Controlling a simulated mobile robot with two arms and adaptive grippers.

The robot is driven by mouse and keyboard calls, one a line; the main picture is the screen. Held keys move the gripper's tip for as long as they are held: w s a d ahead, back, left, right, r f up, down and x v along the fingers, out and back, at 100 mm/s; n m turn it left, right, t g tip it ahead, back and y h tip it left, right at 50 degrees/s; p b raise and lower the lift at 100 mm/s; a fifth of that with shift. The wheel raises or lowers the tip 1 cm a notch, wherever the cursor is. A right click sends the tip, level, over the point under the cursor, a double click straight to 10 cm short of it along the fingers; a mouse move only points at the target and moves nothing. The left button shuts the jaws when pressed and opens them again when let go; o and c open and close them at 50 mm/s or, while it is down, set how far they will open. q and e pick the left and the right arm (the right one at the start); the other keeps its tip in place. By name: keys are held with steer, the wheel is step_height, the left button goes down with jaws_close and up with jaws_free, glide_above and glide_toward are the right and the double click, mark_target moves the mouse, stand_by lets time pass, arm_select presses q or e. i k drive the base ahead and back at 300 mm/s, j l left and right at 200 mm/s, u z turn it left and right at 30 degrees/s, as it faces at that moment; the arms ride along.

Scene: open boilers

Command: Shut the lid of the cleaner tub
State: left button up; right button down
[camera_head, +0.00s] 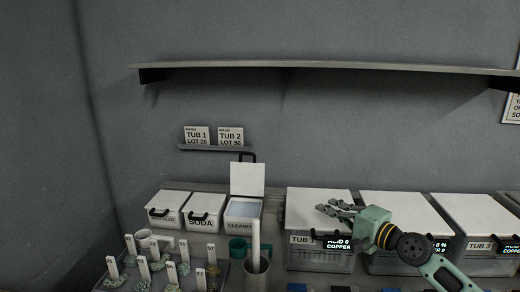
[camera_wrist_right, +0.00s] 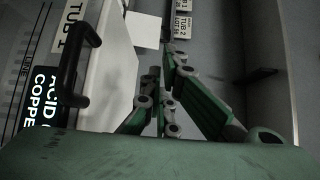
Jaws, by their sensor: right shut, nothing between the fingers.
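The cleaner tub (camera_head: 243,224) stands in the row of small tubs left of centre in the head view, its front label partly hidden by a pale upright rod. Its white lid (camera_head: 247,178) is open and stands upright at the back, with a dark handle at its top edge. A white square in the wrist view (camera_wrist_right: 146,30) looks like this lid. My right gripper (camera_head: 330,209) is over the closed lid of Tub 1, to the right of the cleaner tub and apart from it. Its fingers (camera_wrist_right: 160,95) are shut and empty. My left gripper is not in view.
Tub 1 (camera_head: 306,257) and other large closed tubs stand on the right. The closed soda tub (camera_head: 203,211) is left of the cleaner tub. A shelf (camera_head: 330,67) runs above.

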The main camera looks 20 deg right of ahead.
mark_target(246, 179)
steer(key=i, duration=1.1)
